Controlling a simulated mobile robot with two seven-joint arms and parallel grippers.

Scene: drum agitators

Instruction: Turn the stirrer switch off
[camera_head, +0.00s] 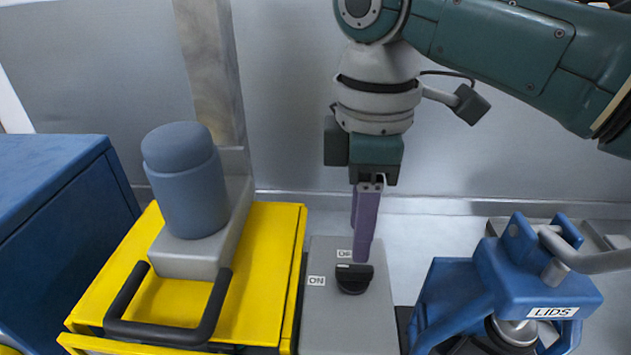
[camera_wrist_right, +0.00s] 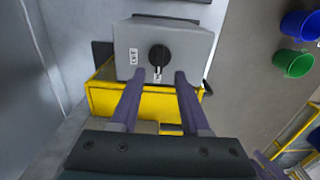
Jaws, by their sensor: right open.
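The stirrer switch is a black rotary knob (camera_head: 354,278) on the top of a grey box (camera_head: 347,318). An ON label (camera_head: 316,280) is left of the knob, and an OFF label (camera_head: 344,253) is on its far side, partly covered by a finger. My right gripper (camera_head: 362,258) points down at the knob's far edge, its purple fingers open and empty. In the right wrist view the knob (camera_wrist_right: 159,56) lies just beyond and between the fingertips (camera_wrist_right: 160,76), its bar roughly upright in the picture. I cannot tell whether they touch. My left gripper is out of view.
Left of the box is a yellow platform (camera_head: 262,267) with a blue-grey motor (camera_head: 186,180) and a dark handle (camera_head: 165,330). A blue clamp labelled LIDS (camera_head: 535,275) stands to the right. A grey wall is behind. Green (camera_wrist_right: 293,63) and blue buckets (camera_wrist_right: 300,25) show in the wrist view.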

